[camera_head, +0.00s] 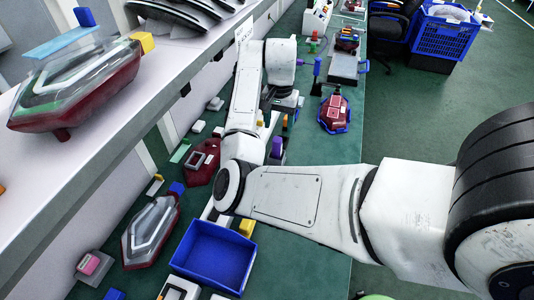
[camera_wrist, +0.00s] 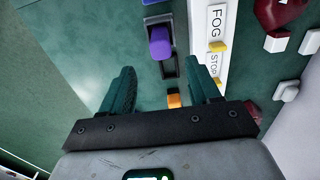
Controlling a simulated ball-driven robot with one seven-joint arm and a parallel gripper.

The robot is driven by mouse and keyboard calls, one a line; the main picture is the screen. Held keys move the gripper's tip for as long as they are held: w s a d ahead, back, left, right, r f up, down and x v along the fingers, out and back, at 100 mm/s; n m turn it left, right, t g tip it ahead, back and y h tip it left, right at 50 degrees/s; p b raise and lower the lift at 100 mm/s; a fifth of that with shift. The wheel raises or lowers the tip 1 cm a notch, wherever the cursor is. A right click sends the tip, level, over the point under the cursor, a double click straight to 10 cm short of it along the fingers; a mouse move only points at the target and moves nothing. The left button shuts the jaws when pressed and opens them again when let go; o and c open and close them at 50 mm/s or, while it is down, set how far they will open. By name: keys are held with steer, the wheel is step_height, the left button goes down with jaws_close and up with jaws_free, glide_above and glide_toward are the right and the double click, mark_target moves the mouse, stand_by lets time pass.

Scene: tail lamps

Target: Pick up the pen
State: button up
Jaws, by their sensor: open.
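I cannot make out a pen with certainty in either view. My gripper (camera_wrist: 161,72) is open in the wrist view, its two dark green fingers spread over the green bench top with nothing held between them. A small orange block-like piece (camera_wrist: 174,101) shows between the fingers, close to the palm; I cannot tell what it is. A rounded purple piece (camera_wrist: 160,43) on a dark grey base lies just beyond the fingertips. The purple piece also shows in the head view (camera_head: 277,147), beside my arm. My arm hides part of the bench in the head view.
A white strip marked FOG and STOP (camera_wrist: 215,20) lies right of my fingers. An empty blue bin (camera_head: 213,256) stands at the bench front. Red lamps (camera_head: 201,163) and small blocks crowd the bench. A shelf (camera_head: 100,135) with a lamp runs along the left.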

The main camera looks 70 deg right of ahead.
mark_target(277, 139)
steer(key=f, duration=1)
steer(key=shift+w+a+p, duration=0.1)
steer(key=shift+a+p, duration=0.15)
steer(key=shift+p, duration=0.1)
steer(key=c, duration=1.1)
steer(key=shift+r, duration=0.5)
step_height(277, 139, up, 2)
steer(key=shift+r+b, duration=0.15)
steer(key=shift+b, duration=0.15)
steer(key=s+a+r+p, duration=0.1)
steer(key=s+a+r, duration=0.1)
steer(key=s+r, duration=0.1)
steer(key=s+a+r+p, duration=0.1)
steer(key=s+a+r, duration=0.2)
steer(key=s, duration=0.1)
steer(key=s+a+r+p, duration=0.1)
steer(key=s+a+r, duration=0.2)
steer(key=s, duration=0.1)
steer(key=shift+s+a+r, duration=0.15)
steer(key=shift+s+r, duration=0.05)
steer(key=shift+r, duration=0.15)
